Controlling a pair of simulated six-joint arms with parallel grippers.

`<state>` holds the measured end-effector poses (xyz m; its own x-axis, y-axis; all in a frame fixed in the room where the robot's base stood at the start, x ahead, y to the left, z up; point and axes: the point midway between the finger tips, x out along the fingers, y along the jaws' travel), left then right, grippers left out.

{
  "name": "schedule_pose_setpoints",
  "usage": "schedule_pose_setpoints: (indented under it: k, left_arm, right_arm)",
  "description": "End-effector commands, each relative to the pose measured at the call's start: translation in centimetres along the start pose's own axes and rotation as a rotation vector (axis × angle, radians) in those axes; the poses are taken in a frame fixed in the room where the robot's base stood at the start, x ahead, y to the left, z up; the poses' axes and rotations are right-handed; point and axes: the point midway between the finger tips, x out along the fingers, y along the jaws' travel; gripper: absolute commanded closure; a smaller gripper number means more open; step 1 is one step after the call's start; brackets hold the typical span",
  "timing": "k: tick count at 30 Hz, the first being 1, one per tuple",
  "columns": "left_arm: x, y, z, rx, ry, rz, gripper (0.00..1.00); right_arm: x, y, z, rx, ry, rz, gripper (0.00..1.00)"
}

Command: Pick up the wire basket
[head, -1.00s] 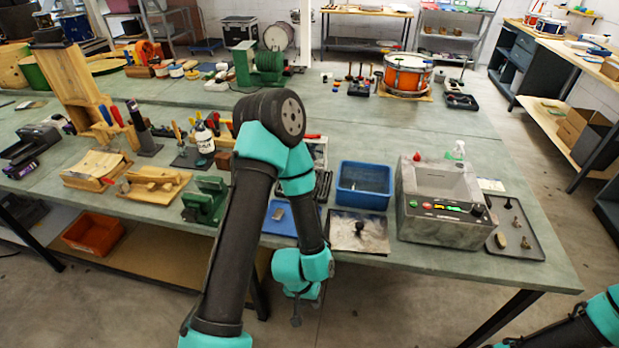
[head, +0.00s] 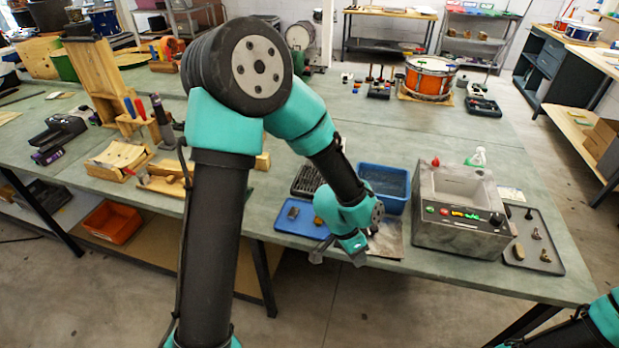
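I cannot make out a wire basket for certain. A dark slatted or mesh item (head: 306,181) lies behind the blue tray, partly hidden by my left arm, and may be it. My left gripper (head: 337,258) hangs near the front edge of the bench, in front of the blue tray and apart from the dark item. Its fingers are small and partly hidden, so I cannot tell whether they are open. My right gripper is out of view; only part of that arm shows at the lower right.
A blue tray (head: 289,227) and a blue bin (head: 396,182) are close to my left wrist. A grey machine with buttons (head: 463,213) and a dark tray of small parts (head: 548,256) stand to the right. The bench behind the bin is fairly clear.

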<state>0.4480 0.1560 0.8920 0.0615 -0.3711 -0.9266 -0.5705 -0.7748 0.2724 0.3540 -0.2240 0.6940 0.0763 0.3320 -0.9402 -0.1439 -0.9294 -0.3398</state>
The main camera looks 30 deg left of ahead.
Motion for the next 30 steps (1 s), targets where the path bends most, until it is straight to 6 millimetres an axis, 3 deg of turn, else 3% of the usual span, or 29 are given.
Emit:
schedule_pose_setpoints:
  k: [1,5,15,30]
  left_arm:
    - [-1.3,0.0,-1.6,0.109,0.000,-0.007,0.67]
    - [-3.2,-1.2,-4.1,0.344,-0.024,-0.015,0.67]
    - [-7.5,-7.7,-9.5,0.923,-0.100,-0.036,0.67]
    - [-17.1,-18.3,-13.9,1.745,-0.310,0.011,0.67]
  right_arm:
    - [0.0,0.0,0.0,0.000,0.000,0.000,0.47]
    - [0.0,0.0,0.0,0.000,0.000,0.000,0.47]
    - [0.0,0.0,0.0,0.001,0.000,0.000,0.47]
    - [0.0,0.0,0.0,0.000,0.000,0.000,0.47]
